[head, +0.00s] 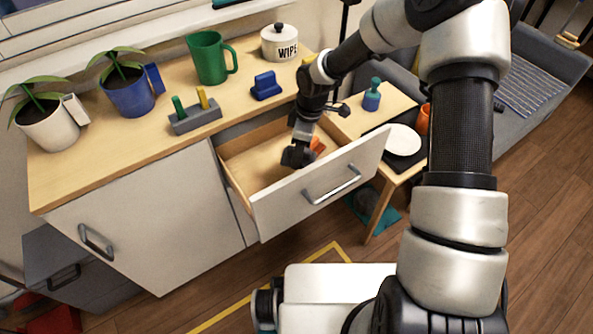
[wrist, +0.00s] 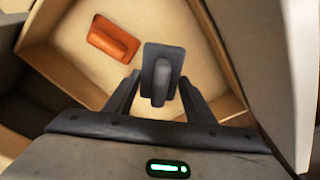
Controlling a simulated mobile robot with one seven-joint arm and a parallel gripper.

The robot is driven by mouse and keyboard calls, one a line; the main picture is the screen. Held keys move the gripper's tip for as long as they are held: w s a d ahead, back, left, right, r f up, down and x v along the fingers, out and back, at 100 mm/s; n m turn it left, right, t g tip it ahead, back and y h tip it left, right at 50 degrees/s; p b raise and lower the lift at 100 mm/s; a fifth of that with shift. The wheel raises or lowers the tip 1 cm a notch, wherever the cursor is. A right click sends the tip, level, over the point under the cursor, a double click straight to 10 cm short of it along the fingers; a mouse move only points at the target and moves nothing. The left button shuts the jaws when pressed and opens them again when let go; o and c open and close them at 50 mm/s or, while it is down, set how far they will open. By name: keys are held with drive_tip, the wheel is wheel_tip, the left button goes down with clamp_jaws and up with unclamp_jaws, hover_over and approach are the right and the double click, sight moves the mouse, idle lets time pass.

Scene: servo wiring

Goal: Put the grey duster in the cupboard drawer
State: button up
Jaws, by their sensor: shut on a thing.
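The grey duster (wrist: 162,64) is between the fingers of my gripper (wrist: 160,92) in the wrist view, and the gripper is shut on it. The cupboard drawer (head: 283,213) is pulled open. My gripper (head: 298,156) reaches down into the drawer in the head view, where the dark duster is hard to tell from the fingers. In the wrist view the duster is over the drawer floor (wrist: 205,65); I cannot tell whether it touches it. An orange duster (wrist: 114,38) lies in the drawer beside it, partly hidden by my gripper in the head view (head: 318,145).
A blue duster (head: 265,87), a grey holder (head: 195,118), a green jug (head: 210,58), a white WIPE pot (head: 280,43) and two potted plants stand on the cupboard top (head: 100,176). A small table with a white plate (head: 403,140) is right of the drawer.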

sight(306, 149)
drive_tip(key=shift+o, duration=0.2)
wheel_tip(306, 149, down, 8)
drive_tip(key=shift+r+b, duration=0.1)
drive_tip(key=shift+b, duration=0.8)
drive_tip(key=shift+c, duration=0.2)
drive_tip(key=o, duration=0.8)
drive_tip(key=r+p, duration=0.1)
drive_tip(key=r, duration=0.3)
drive_tip(key=d+r+p, duration=0.1)
drive_tip(key=r, duration=0.3)
drive_tip(key=d+r+p, duration=0.1)
drive_tip(key=r, duration=0.3)
drive_tip(key=shift+s, duration=0.2)
